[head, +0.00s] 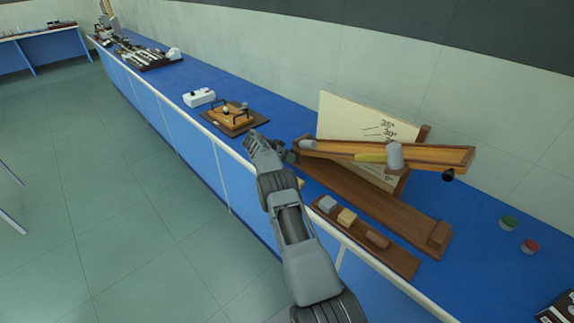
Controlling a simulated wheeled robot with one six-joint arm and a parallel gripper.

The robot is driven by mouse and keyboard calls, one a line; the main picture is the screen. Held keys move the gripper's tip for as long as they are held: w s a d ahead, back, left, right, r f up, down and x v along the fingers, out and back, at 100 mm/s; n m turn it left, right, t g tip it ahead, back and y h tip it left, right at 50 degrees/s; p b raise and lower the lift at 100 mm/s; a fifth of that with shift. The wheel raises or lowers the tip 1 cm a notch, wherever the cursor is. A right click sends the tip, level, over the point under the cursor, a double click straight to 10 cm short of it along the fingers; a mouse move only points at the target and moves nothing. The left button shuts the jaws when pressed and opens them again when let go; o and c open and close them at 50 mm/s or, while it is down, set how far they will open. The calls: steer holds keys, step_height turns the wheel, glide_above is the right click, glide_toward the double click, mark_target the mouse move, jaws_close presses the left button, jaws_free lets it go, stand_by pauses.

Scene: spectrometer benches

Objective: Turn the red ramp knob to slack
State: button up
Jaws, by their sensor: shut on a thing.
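The wooden ramp (440,157) stands on a brown base board (380,213) on the blue bench, raised at its right end. A cream angle board (352,112) with degree marks stands behind it. A grey cylinder (395,155) and a yellow piece (370,157) are at the ramp. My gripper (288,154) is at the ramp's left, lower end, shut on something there. The red ramp knob does not show; my gripper covers that spot, and its setting cannot be read.
A tray (400,262) with several small blocks lies at the bench's front edge. Green (508,222) and red (530,247) discs lie at right. A wooden device (233,116) and white box (199,97) stand left.

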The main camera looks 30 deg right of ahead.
steer(key=b, duration=0.3)
steer(key=shift+d+f+g+b, duration=0.1)
steer(key=shift+f+g+b, duration=0.1)
steer(key=shift+g+b, duration=0.1)
steer(key=shift+r+n+b, duration=0.2)
steer(key=shift+n+b, duration=0.1)
steer(key=shift+b, duration=0.55)
steer(key=shift+g, duration=0.3)
steer(key=o, duration=0.9)
steer(key=shift+s, duration=0.1)
